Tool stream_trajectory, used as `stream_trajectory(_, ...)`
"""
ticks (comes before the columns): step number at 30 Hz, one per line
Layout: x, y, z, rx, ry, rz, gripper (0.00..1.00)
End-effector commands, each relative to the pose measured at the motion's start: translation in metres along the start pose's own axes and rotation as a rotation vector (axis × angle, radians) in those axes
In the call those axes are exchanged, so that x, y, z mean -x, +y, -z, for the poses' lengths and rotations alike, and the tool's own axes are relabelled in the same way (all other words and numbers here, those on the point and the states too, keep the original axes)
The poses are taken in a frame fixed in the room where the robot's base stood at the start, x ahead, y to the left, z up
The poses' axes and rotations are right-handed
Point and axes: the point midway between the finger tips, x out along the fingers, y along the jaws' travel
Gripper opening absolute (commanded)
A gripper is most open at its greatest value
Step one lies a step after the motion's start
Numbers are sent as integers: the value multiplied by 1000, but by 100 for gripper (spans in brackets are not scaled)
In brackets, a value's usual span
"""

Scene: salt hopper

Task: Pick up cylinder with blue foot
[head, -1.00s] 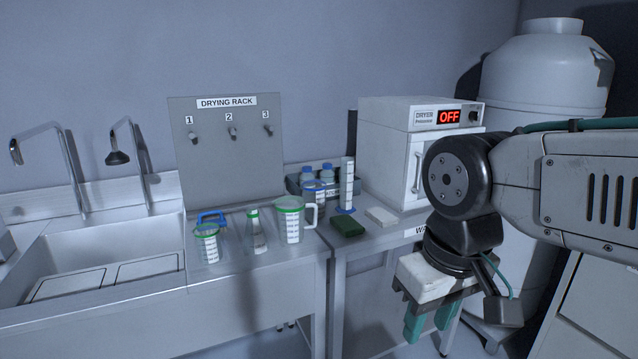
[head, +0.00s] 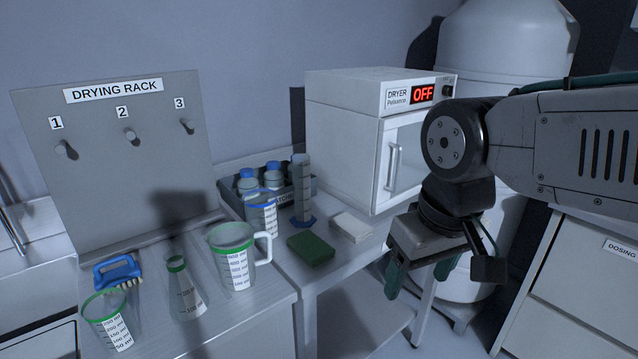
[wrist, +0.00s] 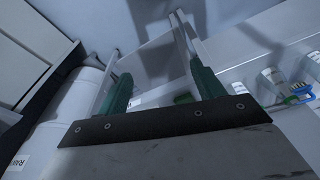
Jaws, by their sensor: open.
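The cylinder with the blue foot (head: 302,188) is tall, narrow and clear, with a scale on its side. In the head view it stands upright on the counter, in front of the dryer's left side and beside the crate of bottles. My gripper (head: 420,285) hangs to the right of it and nearer to me, fingers pointing down, apart from everything. Its green fingers are spread and empty. In the wrist view my gripper (wrist: 158,85) also shows with a gap between its fingers. I cannot make out the cylinder clearly there.
A blue-rimmed beaker (head: 262,214) stands left of the cylinder. A green sponge (head: 311,249) and a white pad (head: 351,227) lie in front. The dryer (head: 345,140) reads OFF. A green-rimmed jug (head: 232,262), a flask (head: 186,290), another beaker (head: 108,322) and a blue brush (head: 118,270) stand left.

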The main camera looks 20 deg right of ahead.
Motion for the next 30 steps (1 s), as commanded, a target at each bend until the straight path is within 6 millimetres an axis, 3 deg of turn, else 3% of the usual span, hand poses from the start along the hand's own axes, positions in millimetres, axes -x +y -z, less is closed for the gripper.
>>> stream_trajectory(5,-23,-4,82,8,203,7,68)
stream_trajectory(12,-54,-12,222,11,620,19,68)
stream_trajectory(18,-70,-20,311,12,967,31,68)
stream_trajectory(24,-76,-26,356,11,1244,37,68)
stream_trajectory(30,-77,-29,370,10,1381,40,68)
